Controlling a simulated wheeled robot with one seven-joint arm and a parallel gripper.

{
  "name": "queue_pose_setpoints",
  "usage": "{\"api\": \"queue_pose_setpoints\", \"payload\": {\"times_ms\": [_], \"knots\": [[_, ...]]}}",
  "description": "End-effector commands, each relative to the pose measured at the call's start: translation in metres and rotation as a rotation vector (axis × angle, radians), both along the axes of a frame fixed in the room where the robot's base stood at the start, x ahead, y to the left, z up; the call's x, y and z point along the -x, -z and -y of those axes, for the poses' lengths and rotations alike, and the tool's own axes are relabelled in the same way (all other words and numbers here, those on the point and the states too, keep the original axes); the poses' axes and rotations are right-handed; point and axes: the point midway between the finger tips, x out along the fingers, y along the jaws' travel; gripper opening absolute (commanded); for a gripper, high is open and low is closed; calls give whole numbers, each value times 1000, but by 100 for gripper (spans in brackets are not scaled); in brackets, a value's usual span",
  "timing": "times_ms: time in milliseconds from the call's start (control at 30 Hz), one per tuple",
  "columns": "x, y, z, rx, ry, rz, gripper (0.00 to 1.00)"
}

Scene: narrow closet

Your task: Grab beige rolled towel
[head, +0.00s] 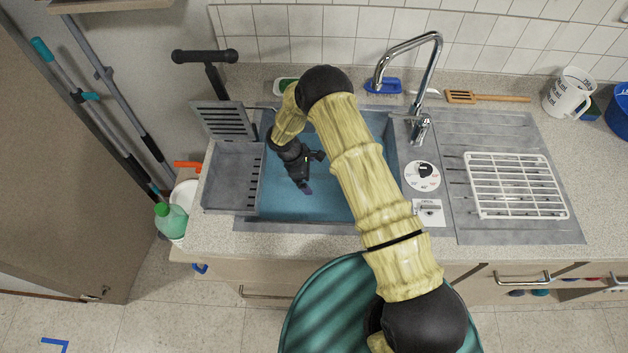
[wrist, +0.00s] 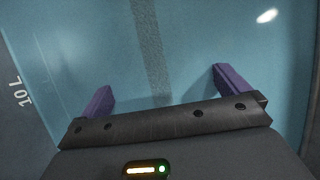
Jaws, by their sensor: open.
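I see no beige rolled towel in either view; my arm covers part of the sink and counter. My gripper (head: 305,187) points down over the blue basin (head: 333,195) set in the sink. In the wrist view, my gripper (wrist: 162,83) is open, its two purple fingers wide apart with nothing between them. Below them are the bare blue basin surface (wrist: 205,40) and a darker grey band.
A grey drying rack (head: 233,172) stands left of the basin. A chrome faucet (head: 432,75) rises behind it. A white wire rack (head: 517,185) lies on the drainboard at right. A green-capped bottle (head: 171,219) is at lower left.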

Motion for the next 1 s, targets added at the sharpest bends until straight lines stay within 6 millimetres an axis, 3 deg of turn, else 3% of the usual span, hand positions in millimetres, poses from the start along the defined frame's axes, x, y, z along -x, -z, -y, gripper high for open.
{"api": "queue_pose_setpoints", "payload": {"times_ms": [267,800,1000], "knots": [[1,27,12,0,0,1,100],[1,28,12,0,0,1,100],[1,28,12,0,-2,1,61]]}}
